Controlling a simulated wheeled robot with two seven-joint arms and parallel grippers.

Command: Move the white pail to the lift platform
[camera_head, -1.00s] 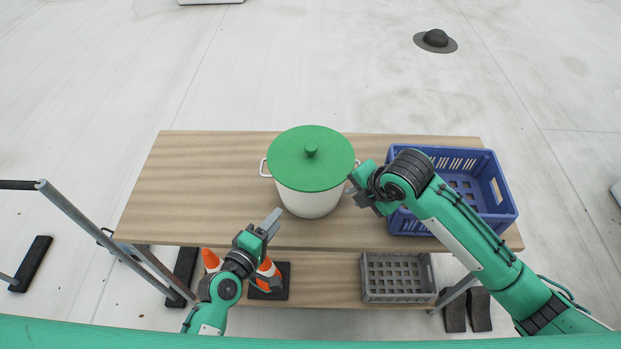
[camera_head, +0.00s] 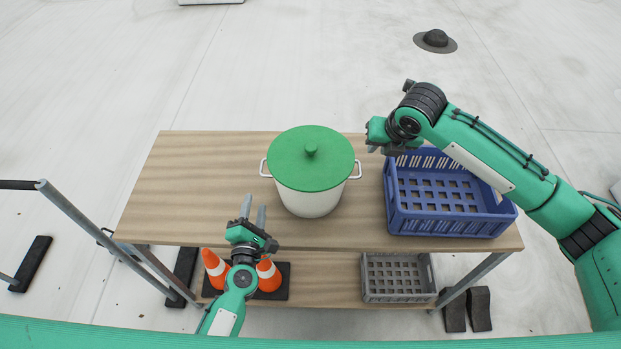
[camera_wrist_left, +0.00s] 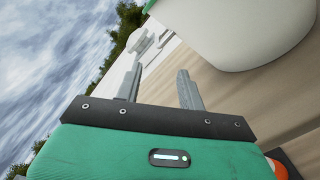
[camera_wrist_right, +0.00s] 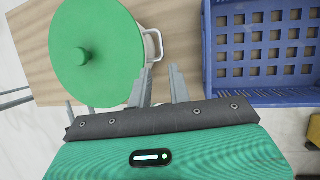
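The white pail (camera_head: 311,203) has a green lid with a knob and two side handles. I cannot identify the lift platform.
A blue crate (camera_head: 396,216) stands right of the pail, under my right arm. A grey crate (camera_head: 398,295) and orange-white cones (camera_head: 268,275) are on the lower shelf. A metal rail (camera_head: 100,232) is at left. The table's left half (camera_head: 200,190) is clear.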

